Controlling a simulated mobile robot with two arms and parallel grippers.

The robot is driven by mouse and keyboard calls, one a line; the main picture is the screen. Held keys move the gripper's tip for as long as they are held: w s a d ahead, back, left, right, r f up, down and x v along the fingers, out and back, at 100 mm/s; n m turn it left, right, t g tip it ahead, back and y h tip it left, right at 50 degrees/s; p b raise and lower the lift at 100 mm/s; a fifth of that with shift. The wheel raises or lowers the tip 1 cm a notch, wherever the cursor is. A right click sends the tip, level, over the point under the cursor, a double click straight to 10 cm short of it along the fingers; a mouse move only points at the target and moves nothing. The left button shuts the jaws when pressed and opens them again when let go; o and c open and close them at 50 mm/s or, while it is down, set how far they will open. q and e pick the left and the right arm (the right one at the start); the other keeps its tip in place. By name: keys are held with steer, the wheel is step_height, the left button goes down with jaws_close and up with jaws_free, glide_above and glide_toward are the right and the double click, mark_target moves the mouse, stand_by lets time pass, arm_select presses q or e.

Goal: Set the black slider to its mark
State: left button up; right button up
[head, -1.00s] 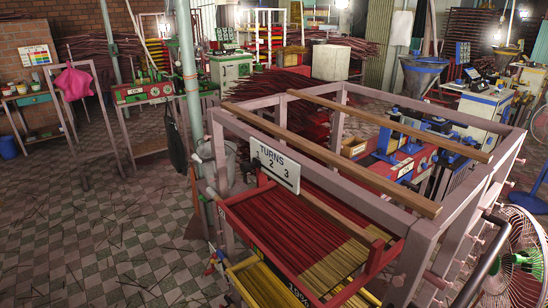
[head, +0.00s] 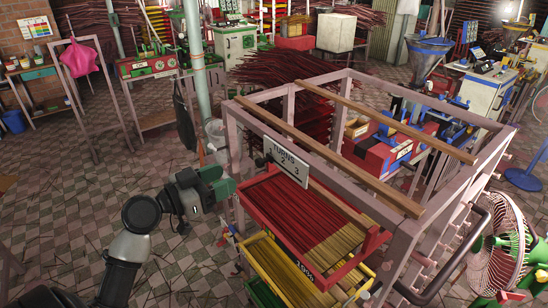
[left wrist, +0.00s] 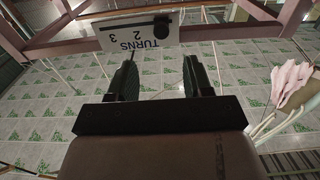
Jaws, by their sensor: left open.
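The white TURNS board (head: 286,163) with printed numbers hangs on the near left side of the pink frame. In the left wrist view the board (left wrist: 122,40) appears upside down at the top. The black slider (left wrist: 161,23) sits at the right end of a dark slot there, away from the 3. No separate mark can be made out. My left gripper (head: 222,185) is left of the board in the head view, apart from it. Its two fingers (left wrist: 160,78) are spread and empty, pointing toward the board. My right gripper is not in view.
The pink frame (head: 345,165) carries wooden bars on top. A red tray (head: 262,217) of incense sticks lies below the board, with a yellow tray (head: 268,262) under it. A fan (head: 497,245) stands at the right. Tiled floor at the left is mostly open.

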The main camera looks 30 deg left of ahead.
mark_target(257, 164)
arm_select(q)
steer(key=p+x, duration=0.4)
steer(key=x, duration=0.5)
steer(key=shift+a+r, duration=0.1)
steer(key=shift+w+d+f, duration=0.2)
steer(key=shift+w+d, duration=0.05)
steer(key=shift+w, duration=0.4)
steer(key=shift+c, duration=0.5)
